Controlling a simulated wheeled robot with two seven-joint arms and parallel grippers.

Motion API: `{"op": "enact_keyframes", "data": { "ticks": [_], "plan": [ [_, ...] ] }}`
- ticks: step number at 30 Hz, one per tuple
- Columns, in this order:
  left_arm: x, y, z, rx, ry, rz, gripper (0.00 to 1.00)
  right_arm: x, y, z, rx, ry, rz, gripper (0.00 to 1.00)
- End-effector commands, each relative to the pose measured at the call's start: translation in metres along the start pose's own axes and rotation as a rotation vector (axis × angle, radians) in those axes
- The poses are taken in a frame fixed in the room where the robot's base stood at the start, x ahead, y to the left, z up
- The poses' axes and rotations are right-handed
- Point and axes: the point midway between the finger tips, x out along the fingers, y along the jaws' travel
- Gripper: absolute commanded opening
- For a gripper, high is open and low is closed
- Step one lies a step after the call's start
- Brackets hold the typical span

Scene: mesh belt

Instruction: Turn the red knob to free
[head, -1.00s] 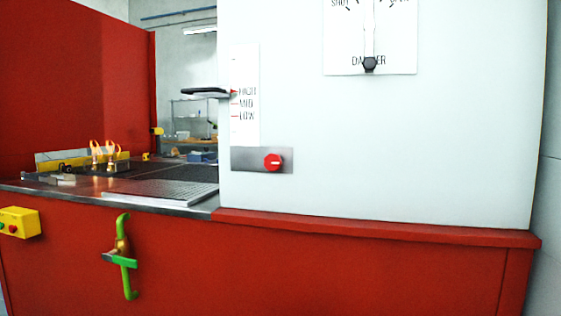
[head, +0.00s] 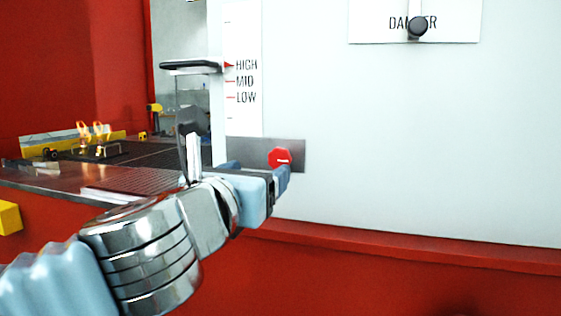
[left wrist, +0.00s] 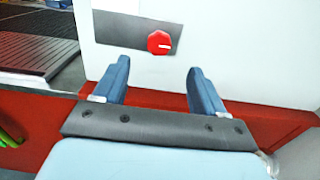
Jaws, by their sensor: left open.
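The red knob (head: 280,157) with a white mark sits on a grey plate (head: 243,150) on the white panel. In the left wrist view the knob (left wrist: 160,43) is ahead of the fingertips, roughly midway between them, with its white mark near horizontal. My left gripper (head: 258,172) is just in front of and slightly below the plate in the head view. In the left wrist view its two blue fingers (left wrist: 157,68) are apart with nothing between them. They look short of the knob. No free label is readable near the knob. My right gripper is not in view.
A HIGH, MID, LOW scale (head: 243,85) and a dark handle (head: 190,66) are above the knob. A damper lever (head: 417,27) is at upper right. A red ledge (head: 400,252) runs below the panel. The mesh belt (head: 150,160) lies to the left.

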Motion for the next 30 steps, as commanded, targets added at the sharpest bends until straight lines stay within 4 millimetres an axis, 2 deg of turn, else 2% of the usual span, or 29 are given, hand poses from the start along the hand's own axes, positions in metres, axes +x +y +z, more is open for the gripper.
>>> {"op": "enact_keyframes", "data": {
  "ticks": [6,13,18,27,30],
  "plan": [
    [0.054,-0.001,-0.002,-0.002,0.006,-0.002,0.71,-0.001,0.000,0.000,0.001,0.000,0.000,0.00],
    [0.096,-0.001,-0.002,-0.003,0.005,-0.002,0.71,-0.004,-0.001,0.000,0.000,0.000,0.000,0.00],
    [0.109,-0.001,-0.002,-0.004,0.005,-0.002,0.71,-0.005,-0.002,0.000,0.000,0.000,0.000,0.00],
    [0.111,0.000,-0.002,-0.004,0.004,-0.002,0.71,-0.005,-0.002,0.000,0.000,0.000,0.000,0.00],
    [0.111,0.000,-0.002,-0.004,0.004,-0.002,0.56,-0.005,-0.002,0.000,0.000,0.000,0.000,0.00]
  ]
}}
